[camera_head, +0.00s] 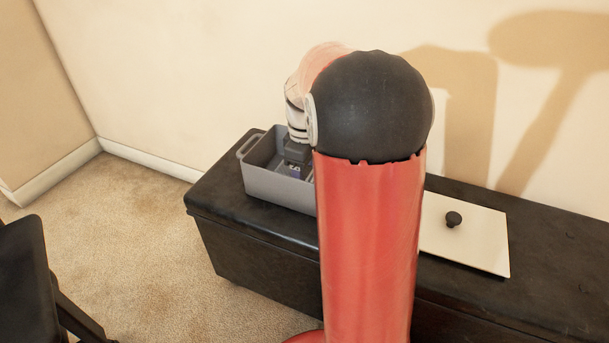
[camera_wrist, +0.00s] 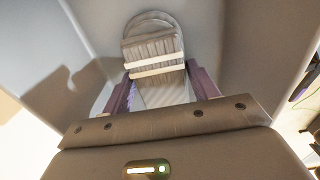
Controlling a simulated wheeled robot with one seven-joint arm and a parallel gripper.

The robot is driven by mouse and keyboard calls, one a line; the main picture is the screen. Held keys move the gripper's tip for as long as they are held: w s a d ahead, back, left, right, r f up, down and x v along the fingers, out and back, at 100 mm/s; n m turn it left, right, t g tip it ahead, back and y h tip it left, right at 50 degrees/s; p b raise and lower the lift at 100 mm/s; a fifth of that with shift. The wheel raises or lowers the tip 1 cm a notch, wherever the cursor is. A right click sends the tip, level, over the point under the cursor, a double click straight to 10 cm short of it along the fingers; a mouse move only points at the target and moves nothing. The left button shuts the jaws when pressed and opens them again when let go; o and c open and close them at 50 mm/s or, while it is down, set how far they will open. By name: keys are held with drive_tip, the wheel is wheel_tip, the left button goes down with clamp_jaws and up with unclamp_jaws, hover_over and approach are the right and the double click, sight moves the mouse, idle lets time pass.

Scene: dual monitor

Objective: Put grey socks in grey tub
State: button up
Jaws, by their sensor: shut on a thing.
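The grey tub (camera_head: 275,188) stands on the black chest, its right part hidden behind my red arm. My gripper (camera_head: 296,170) points down inside the tub's opening. In the wrist view, the grey socks (camera_wrist: 152,48), ribbed with white bands, lie between the purple fingers of my gripper (camera_wrist: 160,88), which is shut on them. Grey tub walls (camera_wrist: 240,35) surround them there. I cannot tell whether the socks touch the tub's floor. The socks do not show in the head view.
The black chest (camera_head: 255,225) stands against the cream wall. A white lid-like panel with a black knob (camera_head: 465,238) lies on it to the right of my arm. A dark chair-like object (camera_head: 25,275) is at lower left. Carpet (camera_head: 130,220) between them is clear.

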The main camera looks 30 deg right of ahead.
sight(305, 171)
drive_tip(key=shift+f, duration=0.3)
drive_tip(key=o, duration=1)
drive_tip(key=shift+c, duration=0.2)
wheel_tip(305, 171, up, 11)
drive_tip(key=p, duration=0.3)
drive_tip(key=s+a+r+m+t, duration=0.2)
drive_tip(key=s+a+r+m, duration=0.15)
drive_tip(key=s+a, duration=0.5)
drive_tip(key=s+a+f+m+t, duration=0.3)
drive_tip(key=s+a+m, duration=0.1)
drive_tip(key=s, duration=0.7)
drive_tip(key=shift+s+a+f+t, duration=0.15)
drive_tip(key=shift+s+a+t, duration=0.2)
drive_tip(key=shift+a, duration=0.25)
